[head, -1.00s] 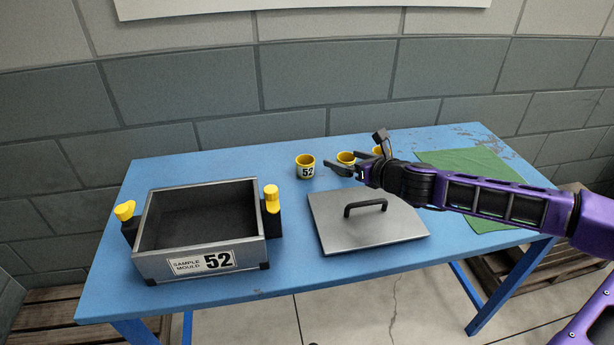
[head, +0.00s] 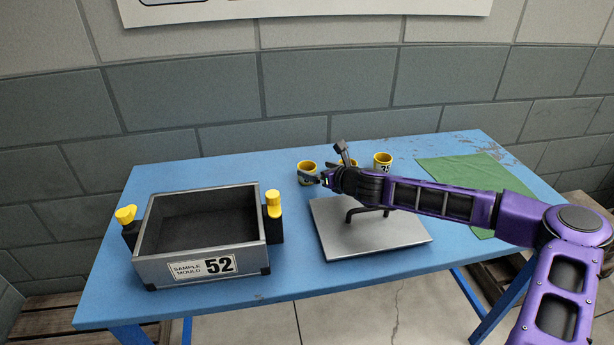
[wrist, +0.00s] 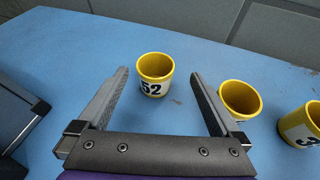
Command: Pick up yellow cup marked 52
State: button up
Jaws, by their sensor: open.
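The yellow cup marked 52 (wrist: 155,75) stands upright on the blue table, ahead of my gripper and between the lines of its two fingers in the wrist view. Its white label with black 52 faces me. In the head view the cup (head: 306,166) is partly covered by my gripper (head: 313,178). My gripper (wrist: 160,84) is open and empty, and the cup sits near its fingertips, apart from the left one. A second yellow cup (wrist: 240,98) stands just right of the right finger. A third yellow cup (wrist: 304,125) with a partly cut-off label is farther right.
An open metal sample mould box (head: 205,268) marked 52 with yellow-topped clamps stands on the left. A grey metal lid (head: 375,250) with a black handle lies below my arm. A green cloth (head: 450,170) lies at the right of the blue table (head: 300,275).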

aim_at(303, 167)
jog(key=w+a+f, duration=0.2)
jog(key=shift+w+a, duration=0.1)
jog(key=shift+a, duration=0.2)
jog(key=shift+w+a+f, duration=0.15)
jog(key=shift+w+a, duration=0.15)
jog(key=shift+w, duration=0.25)
jog(key=shift+c, duration=0.3)
jog(key=c, duration=1.3)
